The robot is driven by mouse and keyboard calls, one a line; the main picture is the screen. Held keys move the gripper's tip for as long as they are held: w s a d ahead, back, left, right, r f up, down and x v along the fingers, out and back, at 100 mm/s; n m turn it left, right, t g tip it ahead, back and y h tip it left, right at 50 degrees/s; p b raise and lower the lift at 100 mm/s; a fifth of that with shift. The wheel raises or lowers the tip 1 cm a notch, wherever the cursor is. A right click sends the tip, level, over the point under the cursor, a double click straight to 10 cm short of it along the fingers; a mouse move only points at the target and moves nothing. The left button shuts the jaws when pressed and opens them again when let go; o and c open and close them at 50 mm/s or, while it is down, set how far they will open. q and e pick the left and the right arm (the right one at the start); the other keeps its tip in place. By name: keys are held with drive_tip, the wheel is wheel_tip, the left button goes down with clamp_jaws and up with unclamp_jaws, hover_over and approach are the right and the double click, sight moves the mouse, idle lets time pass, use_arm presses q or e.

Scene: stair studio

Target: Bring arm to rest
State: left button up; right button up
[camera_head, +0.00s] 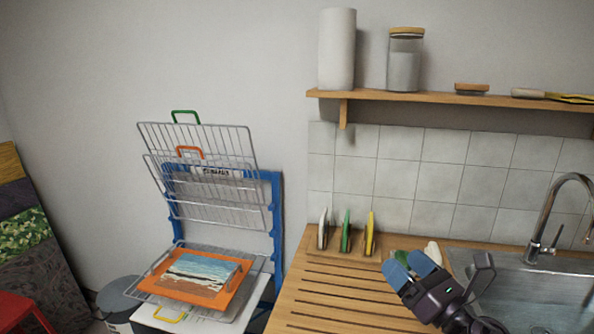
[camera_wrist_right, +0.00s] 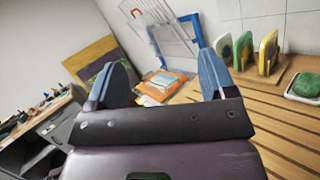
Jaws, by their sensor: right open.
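My right gripper (camera_head: 412,270) is over the wooden counter at the lower right of the head view, beside the sink. Its two blue fingers also show in the right wrist view (camera_wrist_right: 165,82), spread wide apart with nothing between them. It is open and empty. My left gripper is in neither view.
A blue rack (camera_head: 277,215) with wire shelves holds a painting (camera_head: 195,272) on its lower shelf. The grooved wooden counter (camera_head: 325,290) is mostly bare, with several coloured upright pieces (camera_head: 346,232) at its back. A sink (camera_head: 535,290) is at right. A shelf (camera_head: 430,97) runs above.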

drive_tip(key=s+d+f+m+g+h, duration=0.2)
drive_tip(key=s+d+f+m+h, duration=0.45)
drive_tip(key=m, duration=0.75)
drive_tip(key=s+d+f+m+g+h, duration=0.2)
drive_tip(key=s+d+f+m+h, duration=0.25)
drive_tip(key=f+m+h, duration=0.65)
drive_tip(key=s+a+f+m+g+y, duration=0.25)
drive_tip(key=s+m+g, duration=0.35)
drive_tip(key=s, duration=0.4)
drive_tip(key=s+a+f+m+g+y, duration=0.1)
drive_tip(key=s+f+m+g+y, duration=0.25)
drive_tip(key=s+m, duration=0.6)
use_arm(q)
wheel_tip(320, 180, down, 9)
drive_tip(key=b, duration=0.9)
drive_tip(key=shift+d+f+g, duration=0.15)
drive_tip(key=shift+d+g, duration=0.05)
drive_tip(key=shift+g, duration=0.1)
use_arm(e)
drive_tip(key=w+f+n+t, duration=0.1)
drive_tip(key=w+f+t, duration=0.2)
drive_tip(key=f, duration=0.6)
drive_tip(key=w+f+n+t, duration=0.1)
drive_tip(key=w+f+t, duration=0.2)
drive_tip(key=f, duration=0.7)
drive_tip(key=shift+w, duration=0.55)
drive_tip(key=shift+a, duration=0.1)
